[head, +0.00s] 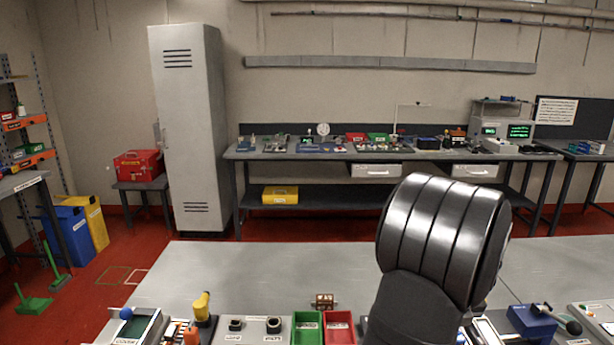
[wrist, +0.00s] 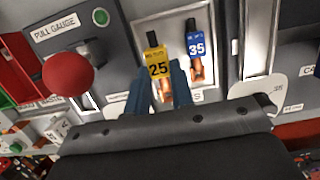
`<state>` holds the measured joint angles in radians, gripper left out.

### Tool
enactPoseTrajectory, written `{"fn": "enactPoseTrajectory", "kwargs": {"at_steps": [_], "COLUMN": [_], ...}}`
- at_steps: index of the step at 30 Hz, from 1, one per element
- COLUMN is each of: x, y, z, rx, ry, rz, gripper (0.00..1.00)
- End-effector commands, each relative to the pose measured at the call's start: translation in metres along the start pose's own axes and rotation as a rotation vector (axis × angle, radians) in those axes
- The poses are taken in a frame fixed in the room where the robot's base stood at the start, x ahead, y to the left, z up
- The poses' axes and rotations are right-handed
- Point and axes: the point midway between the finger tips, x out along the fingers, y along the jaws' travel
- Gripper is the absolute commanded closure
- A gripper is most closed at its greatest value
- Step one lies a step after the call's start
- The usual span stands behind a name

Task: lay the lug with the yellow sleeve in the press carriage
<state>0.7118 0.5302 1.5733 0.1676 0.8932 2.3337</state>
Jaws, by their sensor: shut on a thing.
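The lug with the yellow sleeve (wrist: 158,68), marked 25, is between the blue fingers of my gripper (wrist: 162,90) in the wrist view. My gripper is shut on it, and its copper end sits low between the fingertips. The lug is over a pale tray (wrist: 178,31); I cannot tell whether it still touches it. A lug with a blue sleeve (wrist: 195,46), marked 35, lies just right of it in the tray. I cannot make out the press carriage for certain in either view. In the head view my dark arm hides the gripper and the lugs.
In the wrist view a pull gauge (wrist: 66,30) with a red ball knob (wrist: 68,74) stands left of the tray. In the head view, green (head: 307,325) and red (head: 339,326) bins stand at the near edge.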

Motion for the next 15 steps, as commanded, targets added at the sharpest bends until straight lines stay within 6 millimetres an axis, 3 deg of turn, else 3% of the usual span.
{"fn": "enactPoseTrajectory", "kwargs": {"at_steps": [15], "x": [-0.0064], "y": [0.0], "z": [0.0013], "rx": [0.0], "ry": [-0.001], "rz": [-0.001], "gripper": [1.0]}}
